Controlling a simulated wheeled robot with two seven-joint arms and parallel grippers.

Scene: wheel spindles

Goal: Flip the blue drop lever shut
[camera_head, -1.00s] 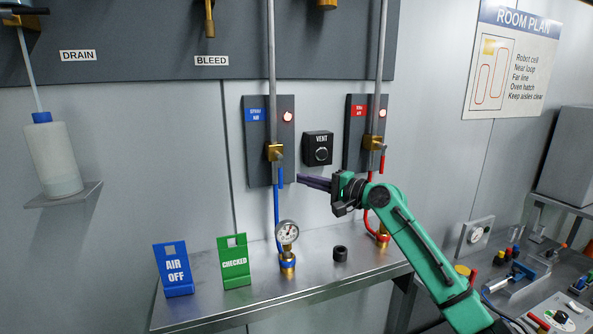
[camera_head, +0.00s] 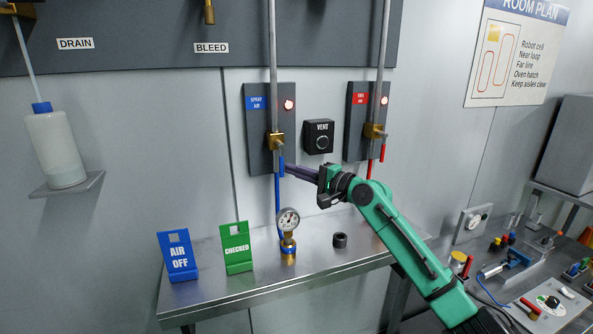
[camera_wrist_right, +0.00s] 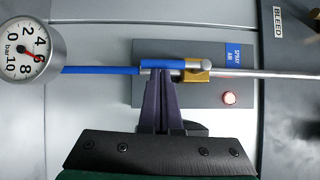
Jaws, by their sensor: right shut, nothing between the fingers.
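The blue drop lever (camera_head: 281,165) hangs down from the brass valve (camera_head: 276,141) on the SPRAY AIR plate, in line with the steel pipe and blue hose. In the right wrist view, turned sideways, the blue lever (camera_wrist_right: 168,63) lies along the pipe line beside the brass body (camera_wrist_right: 197,72). My right gripper (camera_head: 287,169) is shut and empty, its dark fingertips at the lever's right side. In the wrist view the fingertips (camera_wrist_right: 163,71) meet the lever's edge; I cannot tell whether they touch it. My left gripper is out of view.
A red lever (camera_head: 382,153) hangs from the valve to the right, with a VENT knob (camera_head: 321,142) between. A pressure gauge (camera_head: 288,220), a black ring (camera_head: 340,240), and AIR OFF (camera_head: 178,256) and CHECKED (camera_head: 236,249) signs stand on the steel shelf (camera_head: 215,291).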

